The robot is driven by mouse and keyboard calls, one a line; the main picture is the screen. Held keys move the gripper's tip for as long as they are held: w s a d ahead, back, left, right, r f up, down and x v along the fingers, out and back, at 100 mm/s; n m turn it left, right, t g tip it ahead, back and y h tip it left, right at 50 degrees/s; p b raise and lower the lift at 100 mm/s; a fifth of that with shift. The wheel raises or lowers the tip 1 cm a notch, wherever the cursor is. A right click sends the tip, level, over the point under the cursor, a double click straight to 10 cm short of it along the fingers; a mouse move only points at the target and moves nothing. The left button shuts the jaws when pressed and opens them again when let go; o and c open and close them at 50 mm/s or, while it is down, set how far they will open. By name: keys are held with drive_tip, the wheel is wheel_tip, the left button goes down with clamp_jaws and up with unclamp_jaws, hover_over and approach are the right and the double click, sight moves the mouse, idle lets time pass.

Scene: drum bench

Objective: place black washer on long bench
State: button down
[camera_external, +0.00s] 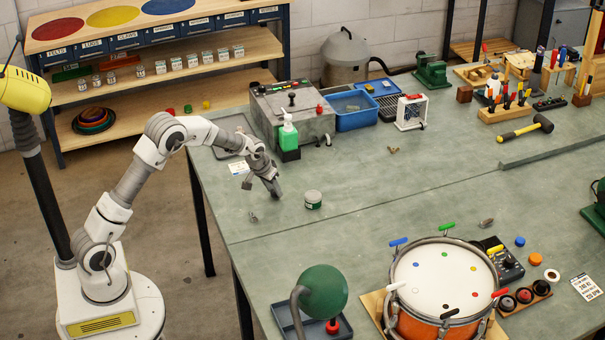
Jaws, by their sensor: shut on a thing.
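My gripper (275,192) is above the near left part of the long grey-green bench (360,185), pointing down. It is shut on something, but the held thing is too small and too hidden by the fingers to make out. I cannot pick out the black washer for sure anywhere in this view. I cannot tell how high my fingertips are above the bench top.
The bench middle is clear.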

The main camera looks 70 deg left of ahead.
drive_tip(key=shift+f, duration=0.35)
drive_tip(key=shift+f, duration=0.2)
drive_tip(key=c, duration=0.5)
unclamp_jaws()
